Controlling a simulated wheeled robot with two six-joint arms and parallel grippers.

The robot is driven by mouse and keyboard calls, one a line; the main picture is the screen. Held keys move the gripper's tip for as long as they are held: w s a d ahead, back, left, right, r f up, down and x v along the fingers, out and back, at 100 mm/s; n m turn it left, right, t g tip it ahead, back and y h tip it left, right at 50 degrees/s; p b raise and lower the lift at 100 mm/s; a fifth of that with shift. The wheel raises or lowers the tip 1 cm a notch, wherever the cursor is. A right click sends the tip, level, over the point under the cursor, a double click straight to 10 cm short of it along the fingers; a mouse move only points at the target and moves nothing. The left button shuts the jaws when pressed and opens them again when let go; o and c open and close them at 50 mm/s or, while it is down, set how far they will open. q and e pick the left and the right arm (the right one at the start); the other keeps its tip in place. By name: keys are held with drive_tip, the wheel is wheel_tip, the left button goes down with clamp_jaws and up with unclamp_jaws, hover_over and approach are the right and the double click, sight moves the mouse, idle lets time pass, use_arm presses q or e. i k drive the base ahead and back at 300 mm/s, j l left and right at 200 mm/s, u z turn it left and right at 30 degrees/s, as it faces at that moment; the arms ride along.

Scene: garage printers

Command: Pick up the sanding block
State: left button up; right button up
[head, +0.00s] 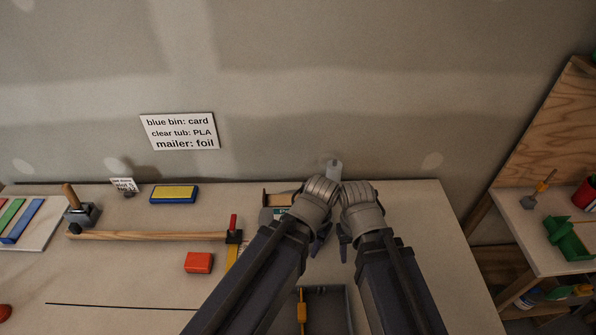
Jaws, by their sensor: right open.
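I cannot tell for certain which thing is the sanding block. A small red-orange block (198,262) lies on the bench, left of my arms. A flat blue block with a yellow top (174,193) lies near the back edge. My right gripper (344,240) is over the middle of the bench, its dark fingers partly hidden by its wrist; it is open and nothing shows in it. My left gripper (319,240) is close beside it, to the left. Its fingers are mostly hidden, so its opening is unclear. Both grippers are apart from both blocks.
A dark grey tray (335,292) with an orange tool lies under my arms. A small brown box (277,199) stands behind my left wrist. The bench's right side is clear.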

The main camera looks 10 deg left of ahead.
sight(196, 263)
drive_tip(key=u, duration=1.45)
